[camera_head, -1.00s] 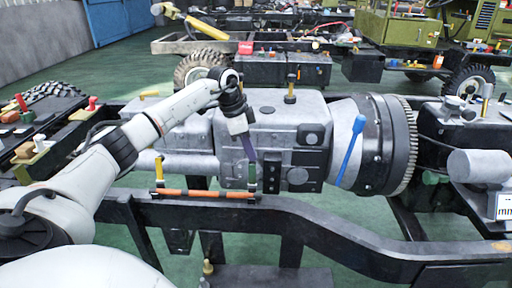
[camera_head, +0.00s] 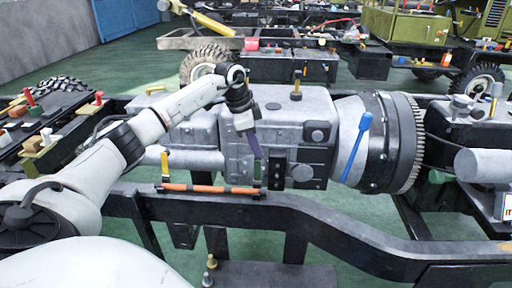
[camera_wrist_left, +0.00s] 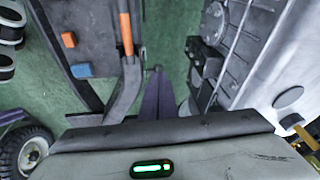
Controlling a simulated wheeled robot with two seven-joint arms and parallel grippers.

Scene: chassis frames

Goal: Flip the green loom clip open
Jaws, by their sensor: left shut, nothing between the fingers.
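The green loom clip (camera_head: 257,174) shows as a small, dark green upright piece at the right end of the orange loom (camera_head: 212,189), on the near frame rail. My left gripper (camera_head: 257,155) has its slim purple fingers shut and empty, pointing down just above the clip. The fingertips overlap the clip's top in the head view, so I cannot tell whether they touch. In the left wrist view, the shut fingers (camera_wrist_left: 157,75) point toward the rail beside the orange loom (camera_wrist_left: 126,34); the green clip cannot be made out there. My right gripper is not in view.
A yellow clip (camera_head: 165,164) stands upright at the loom's left end. The grey gearbox (camera_head: 205,130) is close behind the rail (camera_head: 330,218). A blue-handled tool (camera_head: 357,148) leans on the bell housing at the right. Green floor shows below the rail.

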